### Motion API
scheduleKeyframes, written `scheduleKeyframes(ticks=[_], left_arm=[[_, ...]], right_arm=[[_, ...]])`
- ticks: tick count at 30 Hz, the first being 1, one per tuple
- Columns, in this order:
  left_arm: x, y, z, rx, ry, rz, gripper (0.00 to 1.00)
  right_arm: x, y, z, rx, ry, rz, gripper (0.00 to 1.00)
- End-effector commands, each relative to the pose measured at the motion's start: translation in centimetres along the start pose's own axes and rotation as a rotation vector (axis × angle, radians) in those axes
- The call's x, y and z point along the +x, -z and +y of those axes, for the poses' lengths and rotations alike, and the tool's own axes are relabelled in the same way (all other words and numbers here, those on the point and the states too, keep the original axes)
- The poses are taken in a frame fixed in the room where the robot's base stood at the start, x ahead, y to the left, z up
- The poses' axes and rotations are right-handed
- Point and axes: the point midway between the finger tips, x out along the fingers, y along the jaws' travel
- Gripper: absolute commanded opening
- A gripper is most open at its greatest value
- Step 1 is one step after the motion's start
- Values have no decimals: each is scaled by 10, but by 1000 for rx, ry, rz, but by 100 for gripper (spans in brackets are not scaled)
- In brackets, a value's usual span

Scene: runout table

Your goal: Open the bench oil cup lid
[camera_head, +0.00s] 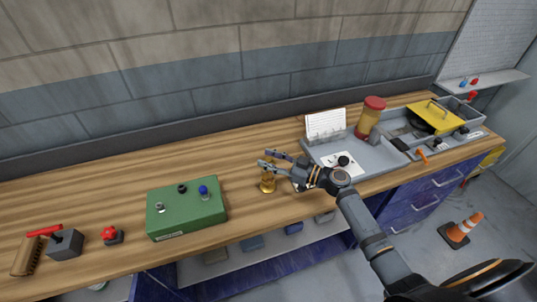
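The bench oil cup (267,184) is a small brass-coloured cup. It stands upright on the wooden bench, right of the green box. My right gripper (264,158) reaches in from the right, with its fingertips just above and behind the cup's top. Its two fingers look apart, with nothing seen between them. The cup's lid is small and partly hidden by the fingers, so I cannot tell whether it is open or touched. My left gripper is not in view.
A green box (186,214) with knobs stands left of the cup. A grey tray (375,158) and a red-lidded yellow jar (369,119) are at right. Bare bench lies behind the cup.

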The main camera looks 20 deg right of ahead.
Motion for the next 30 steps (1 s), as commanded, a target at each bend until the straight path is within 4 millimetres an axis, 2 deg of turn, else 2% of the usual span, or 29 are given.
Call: scheduleKeyframes(ticks=[9,18,30], left_arm=[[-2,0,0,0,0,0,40],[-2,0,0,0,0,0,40],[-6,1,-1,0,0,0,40]], right_arm=[[5,-1,0,-1,1,-1,40],[4,-1,0,-1,1,-1,0],[5,2,1,29,1,-31,0]])
